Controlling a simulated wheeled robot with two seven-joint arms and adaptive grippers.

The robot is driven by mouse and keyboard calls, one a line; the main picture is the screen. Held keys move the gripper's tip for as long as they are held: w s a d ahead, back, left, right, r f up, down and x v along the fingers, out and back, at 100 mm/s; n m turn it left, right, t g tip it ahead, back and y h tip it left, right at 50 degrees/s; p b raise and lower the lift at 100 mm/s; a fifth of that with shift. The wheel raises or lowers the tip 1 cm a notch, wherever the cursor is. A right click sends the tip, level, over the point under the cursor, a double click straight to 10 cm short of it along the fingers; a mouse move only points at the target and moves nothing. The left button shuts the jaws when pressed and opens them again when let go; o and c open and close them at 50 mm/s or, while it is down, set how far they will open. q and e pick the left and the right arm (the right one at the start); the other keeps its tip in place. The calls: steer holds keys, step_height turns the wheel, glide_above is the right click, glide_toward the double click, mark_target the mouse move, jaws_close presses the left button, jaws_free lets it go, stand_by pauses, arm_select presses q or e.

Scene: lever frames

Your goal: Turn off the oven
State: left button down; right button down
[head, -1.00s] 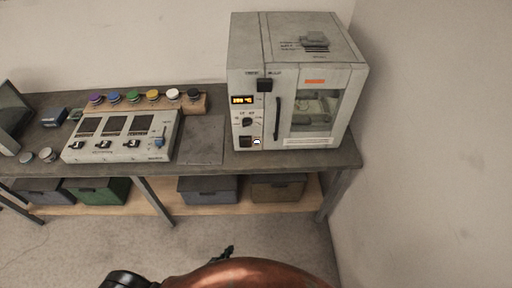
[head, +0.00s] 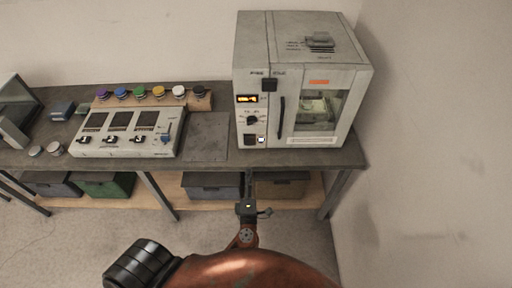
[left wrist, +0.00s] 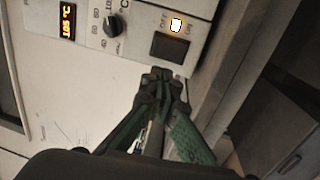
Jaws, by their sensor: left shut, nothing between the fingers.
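The oven (head: 300,60) stands at the right end of the bench, its glass door closed. Its display (head: 247,98) glows orange; in the left wrist view the lit display (left wrist: 67,20) reads about 105 °C. A dark power switch (left wrist: 170,46) sits below OFF and ON labels, next to a lit white lamp (left wrist: 176,25). The switch also shows in the head view (head: 250,141). My left gripper (left wrist: 162,76) is shut and empty, its tips just below the switch in the wrist view; I cannot tell whether they touch the panel. It also shows in the head view (head: 248,178). My right gripper is not in view.
A dial (left wrist: 113,26) sits beside the switch. A vertical door handle (head: 281,117) is to its right in the head view. A control box (head: 130,133) and several coloured buttons stand left on the bench. A wall closes off the right side.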

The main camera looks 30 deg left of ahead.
arm_select(q)
glide_toward(249, 140)
steer(key=x, duration=0.7)
steer(key=shift+r, duration=0.1)
stand_by(0.4)
